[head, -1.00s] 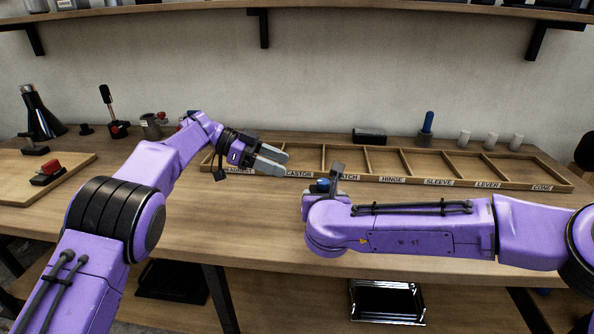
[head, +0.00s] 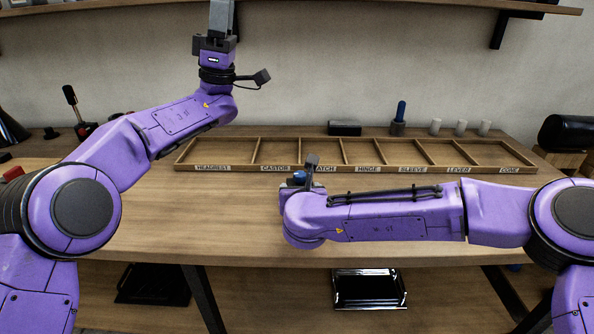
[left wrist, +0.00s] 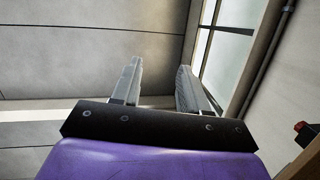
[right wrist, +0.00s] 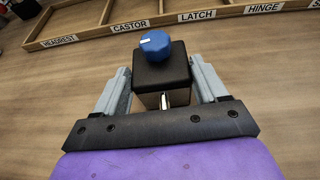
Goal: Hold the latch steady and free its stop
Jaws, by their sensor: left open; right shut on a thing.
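The latch is a black block (right wrist: 160,72) with a blue knob (right wrist: 155,45) on top and a small metal piece at its near face, seen in the right wrist view. My right gripper (right wrist: 162,88) is shut on the block, with a finger on each side. In the head view the blue knob (head: 299,178) shows just past my right wrist, and the rest of the latch is mostly hidden. My left gripper (head: 222,18) is raised high and points up, well away from the latch. Its fingers (left wrist: 160,70) are apart with nothing between them.
An empty wooden tray (head: 222,168) with labelled compartments lies behind the latch. A shelf runs above. The tabletop between my arms is clear.

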